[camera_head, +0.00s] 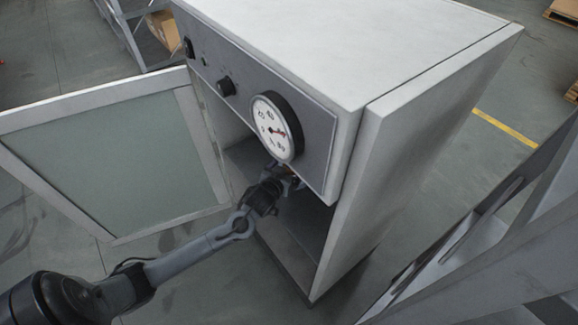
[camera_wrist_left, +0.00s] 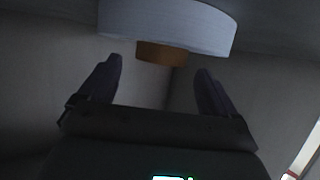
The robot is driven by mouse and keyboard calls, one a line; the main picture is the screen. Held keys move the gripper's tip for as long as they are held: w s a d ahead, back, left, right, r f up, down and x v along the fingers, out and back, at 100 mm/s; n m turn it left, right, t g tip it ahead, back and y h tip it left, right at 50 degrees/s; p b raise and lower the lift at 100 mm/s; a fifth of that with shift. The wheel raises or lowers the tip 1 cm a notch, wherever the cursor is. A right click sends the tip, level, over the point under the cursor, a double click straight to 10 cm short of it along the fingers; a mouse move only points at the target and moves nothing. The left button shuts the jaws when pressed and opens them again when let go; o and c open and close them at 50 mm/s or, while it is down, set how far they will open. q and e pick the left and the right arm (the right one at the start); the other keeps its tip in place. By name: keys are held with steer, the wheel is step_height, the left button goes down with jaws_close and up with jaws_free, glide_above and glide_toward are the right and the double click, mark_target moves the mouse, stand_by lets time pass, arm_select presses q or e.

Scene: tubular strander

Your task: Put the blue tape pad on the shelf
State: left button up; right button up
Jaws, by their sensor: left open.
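In the left wrist view a pale blue-grey round piece with a brown core below it (camera_wrist_left: 180,24) shows just beyond my left gripper's fingertips. It looks like the blue tape pad, but the dim light makes this unsure. My left gripper (camera_wrist_left: 160,70) is open, one finger on each side below the piece, with nothing clearly between them. In the head view my left gripper (camera_head: 285,180) reaches into the open front of the grey cabinet (camera_head: 400,50), under its gauge. The cabinet's inside is dark and mostly hidden. My right gripper is not in view.
The cabinet door (camera_head: 120,160) stands open to the left. The control panel with a round gauge (camera_head: 275,127) and knobs lies close above my left gripper. A grey metal frame (camera_head: 500,240) stands at the right. Boxes (camera_head: 163,30) stand behind.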

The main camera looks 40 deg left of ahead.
arm_select(q)
steer(key=s+d+m+g+h+p, duration=0.1)
steer(key=s+d+m+g, duration=0.1)
steer(key=s+d, duration=0.4)
steer(key=s+d+r+m+g+h+p, duration=0.1)
steer(key=s+d+g, duration=0.3)
steer(key=s, duration=0.9)
steer(key=s+d+r+m+g+h+p, duration=0.1)
steer(key=s+d+m+g+h, duration=0.1)
steer(key=s+d, duration=0.6)
steer(key=shift+s+d+m+g+h+p, duration=0.35)
steer(key=shift+s+m+g, duration=0.2)
steer(key=shift+s, duration=0.65)
